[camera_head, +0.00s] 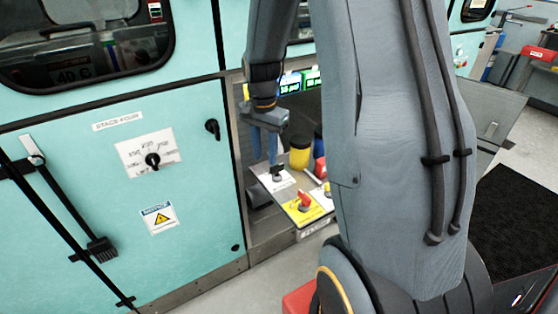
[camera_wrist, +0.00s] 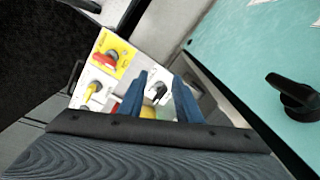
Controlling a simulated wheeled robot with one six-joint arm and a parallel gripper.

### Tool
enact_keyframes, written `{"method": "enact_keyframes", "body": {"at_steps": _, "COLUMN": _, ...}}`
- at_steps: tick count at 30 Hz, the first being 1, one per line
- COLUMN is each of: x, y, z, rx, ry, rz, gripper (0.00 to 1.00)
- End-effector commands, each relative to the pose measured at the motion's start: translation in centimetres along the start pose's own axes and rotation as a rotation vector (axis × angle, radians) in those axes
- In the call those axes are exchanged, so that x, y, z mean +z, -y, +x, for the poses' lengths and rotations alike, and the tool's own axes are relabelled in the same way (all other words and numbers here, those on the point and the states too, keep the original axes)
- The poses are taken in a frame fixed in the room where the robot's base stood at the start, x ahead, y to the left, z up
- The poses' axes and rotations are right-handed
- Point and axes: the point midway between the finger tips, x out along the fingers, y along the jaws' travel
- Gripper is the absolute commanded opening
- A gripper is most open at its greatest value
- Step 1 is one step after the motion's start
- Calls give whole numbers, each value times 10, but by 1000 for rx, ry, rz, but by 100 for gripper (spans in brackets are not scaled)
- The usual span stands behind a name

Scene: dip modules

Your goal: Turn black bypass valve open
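The black valve knob (camera_head: 278,171) stands on a white-labelled part of the small panel at the cabinet opening. In the wrist view the black knob (camera_wrist: 158,91) shows between my two blue fingers, beyond them. My gripper (camera_head: 266,161) points down just above and slightly left of the knob in the head view. In the wrist view my gripper (camera_wrist: 160,75) has its fingers apart with nothing held. I cannot tell whether either finger touches the knob.
A red valve knob (camera_head: 304,201) on a yellow plate sits beside the black one. A yellow cylinder (camera_head: 300,157) stands behind the panel. The teal cabinet door (camera_head: 95,190) is at left, with a protruding black latch (camera_head: 212,128).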

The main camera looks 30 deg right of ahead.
Motion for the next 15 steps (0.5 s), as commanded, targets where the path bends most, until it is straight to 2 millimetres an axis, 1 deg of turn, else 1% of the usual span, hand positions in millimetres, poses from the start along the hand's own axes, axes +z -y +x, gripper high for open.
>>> {"method": "enact_keyframes", "body": {"at_steps": 1, "x": -22, "y": 3, "z": 6, "rx": 4, "ry": 2, "rz": 106, "gripper": 31}}
{"method": "enact_keyframes", "body": {"at_steps": 3, "x": -46, "y": 8, "z": 13, "rx": 4, "ry": 2, "rz": 235, "gripper": 31}}
{"method": "enact_keyframes", "body": {"at_steps": 6, "x": -69, "y": 11, "z": 21, "rx": 5, "ry": 2, "rz": 368, "gripper": 31}}
{"method": "enact_keyframes", "body": {"at_steps": 10, "x": -84, "y": 12, "z": 29, "rx": 7, "ry": 3, "rz": 456, "gripper": 31}}
{"method": "enact_keyframes", "body": {"at_steps": 13, "x": -87, "y": 13, "z": 36, "rx": 7, "ry": 2, "rz": 476, "gripper": 31}}
{"method": "enact_keyframes", "body": {"at_steps": 15, "x": -86, "y": 12, "z": 45, "rx": 7, "ry": 3, "rz": 476, "gripper": 31}}
